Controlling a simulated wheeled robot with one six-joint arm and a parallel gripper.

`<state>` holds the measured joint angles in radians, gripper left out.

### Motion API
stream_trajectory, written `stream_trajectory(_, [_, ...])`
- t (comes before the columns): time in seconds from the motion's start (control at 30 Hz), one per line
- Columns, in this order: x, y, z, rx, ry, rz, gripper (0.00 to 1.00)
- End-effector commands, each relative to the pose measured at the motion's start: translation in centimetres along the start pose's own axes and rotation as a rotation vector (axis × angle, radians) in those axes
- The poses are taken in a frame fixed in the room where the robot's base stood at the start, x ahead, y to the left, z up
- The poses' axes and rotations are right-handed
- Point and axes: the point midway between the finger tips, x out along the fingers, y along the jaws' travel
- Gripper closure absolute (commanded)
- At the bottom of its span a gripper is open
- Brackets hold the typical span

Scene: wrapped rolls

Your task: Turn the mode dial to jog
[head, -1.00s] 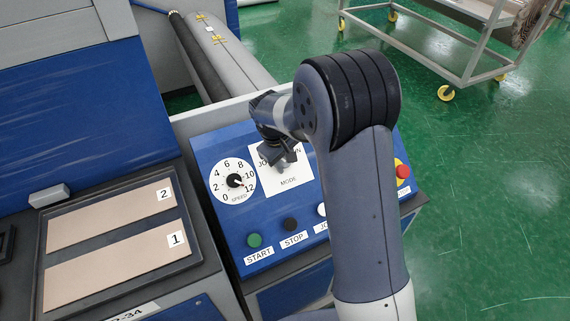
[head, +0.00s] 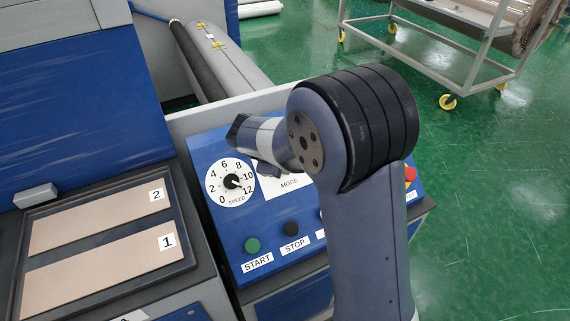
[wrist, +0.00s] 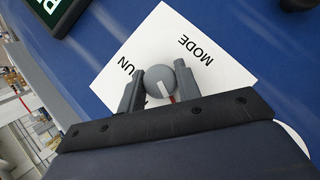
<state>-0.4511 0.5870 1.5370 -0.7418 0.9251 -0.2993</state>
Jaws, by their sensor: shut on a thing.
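The mode dial (wrist: 159,77) is a round grey knob with a white pointer line, in the wrist view. It stands on a white plate (wrist: 153,31) marked MODE, with the letters UN showing at its left. The pointer line runs down and slightly right in that view, with a small red mark beside its end. My gripper (wrist: 158,74) has one finger on each side of the knob and is shut on it. The jog marking is hidden in both current views. In the head view my gripper and arm cover the dial, and part of the white plate (head: 289,184) shows.
On the blue panel are a speed dial (head: 230,182), a green START button (head: 252,245), a black STOP button (head: 291,228) and a red button (head: 410,174). A tray (head: 185,232) with panels numbered 1 and 2 lies left. A cart (head: 440,65) stands on the green floor behind.

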Motion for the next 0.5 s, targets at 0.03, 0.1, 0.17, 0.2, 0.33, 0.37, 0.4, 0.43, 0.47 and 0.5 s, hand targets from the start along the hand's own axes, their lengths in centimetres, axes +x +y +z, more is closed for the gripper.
stream_trajectory(0.03, [-0.01, -0.02, -0.06, -0.004, 0.002, 0.004, 0.91])
stream_trajectory(0.1, [-0.03, 0.01, -0.05, -0.008, 0.002, 0.007, 0.91])
stream_trajectory(0.17, [-0.04, 0.02, -0.05, -0.009, 0.002, 0.008, 0.91])
stream_trajectory(0.2, [-0.04, 0.03, -0.04, -0.009, 0.002, 0.008, 0.91])
stream_trajectory(0.33, [-0.04, 0.03, -0.04, -0.009, 0.001, 0.008, 0.91])
stream_trajectory(0.37, [-0.04, 0.04, -0.04, -0.009, 0.001, 0.008, 0.91])
stream_trajectory(0.4, [-0.04, 0.03, -0.04, -0.01, 0.001, 0.008, 0.91])
stream_trajectory(0.43, [-0.04, 0.03, -0.03, -0.009, 0.001, 0.008, 0.91])
stream_trajectory(0.47, [-0.03, 0.03, -0.04, -0.01, 0.001, 0.008, 0.66])
stream_trajectory(0.5, [-0.03, 0.03, -0.03, -0.009, 0.001, 0.007, 0.63])
